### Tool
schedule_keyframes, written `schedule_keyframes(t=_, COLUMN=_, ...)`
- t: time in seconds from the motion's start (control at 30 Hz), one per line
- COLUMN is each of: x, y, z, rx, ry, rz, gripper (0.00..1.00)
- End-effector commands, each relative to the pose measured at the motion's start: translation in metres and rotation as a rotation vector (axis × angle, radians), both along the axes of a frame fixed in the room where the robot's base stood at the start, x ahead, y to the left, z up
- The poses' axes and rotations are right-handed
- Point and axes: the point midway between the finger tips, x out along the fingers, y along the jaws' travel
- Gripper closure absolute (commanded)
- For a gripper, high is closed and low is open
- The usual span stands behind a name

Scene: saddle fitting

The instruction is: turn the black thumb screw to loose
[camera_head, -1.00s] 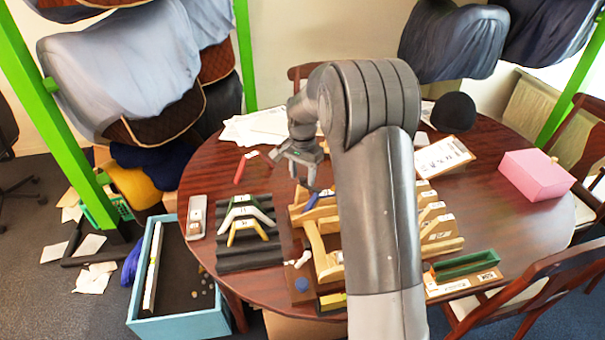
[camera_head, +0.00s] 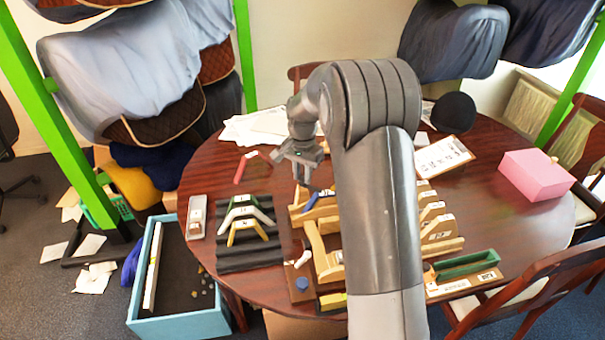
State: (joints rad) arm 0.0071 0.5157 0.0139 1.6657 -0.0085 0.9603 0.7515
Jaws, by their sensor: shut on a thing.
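My gripper (camera_head: 301,182) points down over the wooden fixture (camera_head: 322,240) near the middle of the round table. Its fingers are close together at the fixture's back left part. The black thumb screw cannot be made out; it is too small or hidden at the fingertips, so the thing between the jaws is not clear. A blue piece (camera_head: 311,202) lies slanted on the fixture just below and right of the fingers. My arm covers the fixture's right middle part.
A black ridged mat (camera_head: 250,259) with several arched pieces (camera_head: 247,229) lies left of the fixture. A green tray (camera_head: 468,264), a pink box (camera_head: 536,175) and a clipboard (camera_head: 443,157) are to the right. A blue bin (camera_head: 180,320) stands at the table's left front.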

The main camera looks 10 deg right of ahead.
Motion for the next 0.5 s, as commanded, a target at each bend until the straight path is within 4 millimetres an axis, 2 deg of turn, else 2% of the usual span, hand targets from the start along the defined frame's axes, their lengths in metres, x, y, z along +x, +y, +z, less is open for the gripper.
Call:
schedule_keyframes(t=0.27, x=0.0001, y=0.0007, z=0.0003, rx=0.001, ry=-0.001, rz=0.173, gripper=1.0)
schedule_keyframes(t=0.5, x=0.0001, y=0.0001, z=0.0003, rx=0.001, ry=-0.001, rz=0.397, gripper=1.0)
